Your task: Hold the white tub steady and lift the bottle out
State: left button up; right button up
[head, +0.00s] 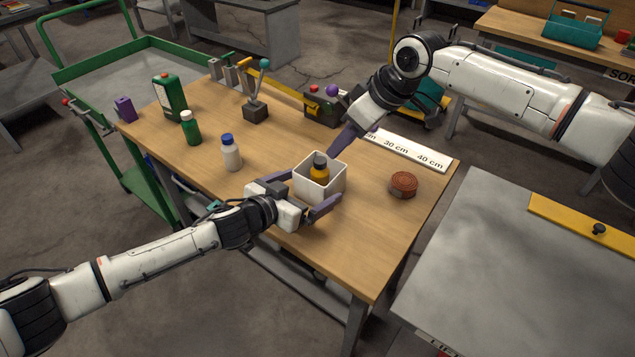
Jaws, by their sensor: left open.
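The white tub (309,190) is a square open box standing upright on the wooden table. My right gripper (334,151) points down just behind the tub, above the bottle's level. Its fingers overlap in this view, so the gap between them cannot be seen.
A white bottle with blue cap (231,155), a green bottle (191,130) and a green can (170,99) stand left. A reddish-brown coil (403,184) lies right, near a white ruler (415,152). A lever block (256,110) stands behind. The front right tabletop is clear.

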aim_at(320, 182)
pick_arm(q)
jog(key=shift+x, duration=2.55)
jog(key=shift+c, duration=0.2)
